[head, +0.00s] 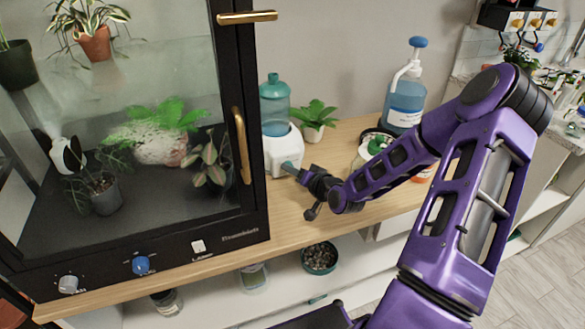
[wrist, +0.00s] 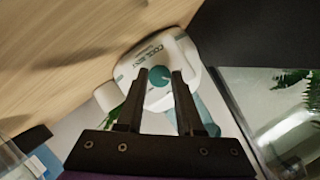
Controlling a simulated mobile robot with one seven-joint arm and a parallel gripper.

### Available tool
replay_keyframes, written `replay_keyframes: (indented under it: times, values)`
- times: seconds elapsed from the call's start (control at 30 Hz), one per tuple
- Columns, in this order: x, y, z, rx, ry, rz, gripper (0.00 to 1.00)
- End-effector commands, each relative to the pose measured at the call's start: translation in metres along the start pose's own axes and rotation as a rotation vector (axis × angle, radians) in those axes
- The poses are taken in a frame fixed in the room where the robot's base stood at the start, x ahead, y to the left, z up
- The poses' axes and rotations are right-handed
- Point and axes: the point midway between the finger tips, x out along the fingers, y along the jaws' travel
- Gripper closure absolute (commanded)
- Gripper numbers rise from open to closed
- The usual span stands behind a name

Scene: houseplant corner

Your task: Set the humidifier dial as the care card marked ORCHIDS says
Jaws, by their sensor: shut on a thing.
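The humidifier (head: 284,148) is a white unit with a teal tank on the wooden counter, just right of the glass cabinet. Its lower front faces my gripper (head: 296,171). In the wrist view the white humidifier body (wrist: 180,50) carries printed lettering and a round teal dial (wrist: 161,73). My gripper's two dark fingers (wrist: 158,83) stand on either side of the dial, shut on it. The dial's pointer and scale marks are too small to read. I cannot make out a care card marked ORCHIDS in either view.
The glass cabinet (head: 256,215) stands close on the left, with a brass handle (head: 241,145) and knobs (head: 141,265) along its base. A blue pump bottle (head: 405,103) stands at right.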

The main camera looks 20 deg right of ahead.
Motion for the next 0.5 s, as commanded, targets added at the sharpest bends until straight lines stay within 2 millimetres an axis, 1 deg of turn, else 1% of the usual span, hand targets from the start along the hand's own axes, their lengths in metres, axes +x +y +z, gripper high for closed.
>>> replay_keyframes:
  times: [0.1, 0.5]
  values:
    - [-0.0004, 0.0014, -0.0023, 0.108, -0.001, -0.042, 1.0]
    - [0.0008, 0.0048, -0.0008, 0.44, -0.015, -0.179, 1.0]
